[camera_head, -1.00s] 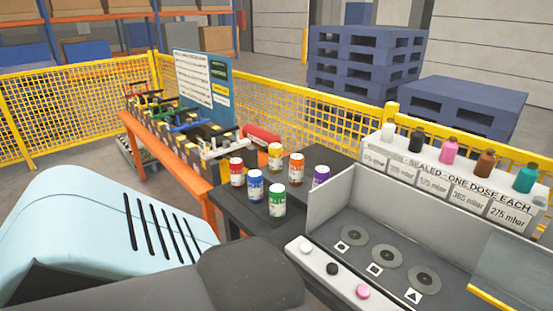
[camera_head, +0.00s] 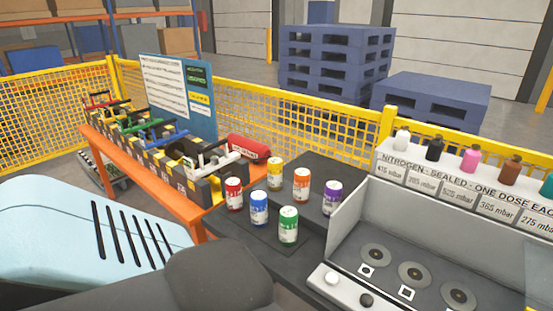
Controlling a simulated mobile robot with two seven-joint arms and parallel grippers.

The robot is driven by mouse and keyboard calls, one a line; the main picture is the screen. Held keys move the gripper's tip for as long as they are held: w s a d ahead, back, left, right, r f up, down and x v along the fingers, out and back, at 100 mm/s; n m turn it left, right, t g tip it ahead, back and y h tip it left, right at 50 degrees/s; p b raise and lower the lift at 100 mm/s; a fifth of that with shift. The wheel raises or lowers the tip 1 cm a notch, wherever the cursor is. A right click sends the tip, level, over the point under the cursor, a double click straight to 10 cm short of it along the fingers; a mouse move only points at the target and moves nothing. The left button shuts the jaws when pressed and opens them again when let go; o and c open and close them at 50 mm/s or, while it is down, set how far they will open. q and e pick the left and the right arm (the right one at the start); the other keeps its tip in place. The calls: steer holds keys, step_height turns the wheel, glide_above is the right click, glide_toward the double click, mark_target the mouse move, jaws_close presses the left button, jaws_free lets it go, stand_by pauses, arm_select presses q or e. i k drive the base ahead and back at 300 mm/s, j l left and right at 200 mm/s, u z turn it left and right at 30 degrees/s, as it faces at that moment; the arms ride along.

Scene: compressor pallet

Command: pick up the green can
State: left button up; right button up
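The green can (camera_head: 288,226) stands upright on a dark table (camera_head: 262,262), at the front of a small group of cans. A blue can (camera_head: 259,208) stands just to its left and behind. A red can (camera_head: 233,193), a yellow can (camera_head: 275,174), an orange can (camera_head: 301,185) and a purple can (camera_head: 332,197) stand around behind it. The green can is fully visible and nothing touches it. Neither of my grippers shows in the head view.
A grey-walled station (camera_head: 400,262) with round discs stands right of the cans. A shelf (camera_head: 450,184) of small bottles is behind it. An orange bench (camera_head: 150,185) with colored-handled tools and a red cylinder (camera_head: 249,148) is at left. Yellow fencing (camera_head: 300,125) runs behind.

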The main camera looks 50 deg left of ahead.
mark_target(289, 215)
steer(key=k+j, duration=0.1)
steer(key=j, duration=0.4)
steer(key=k+j, duration=0.1)
steer(key=j, duration=0.85)
steer(key=k, duration=0.05)
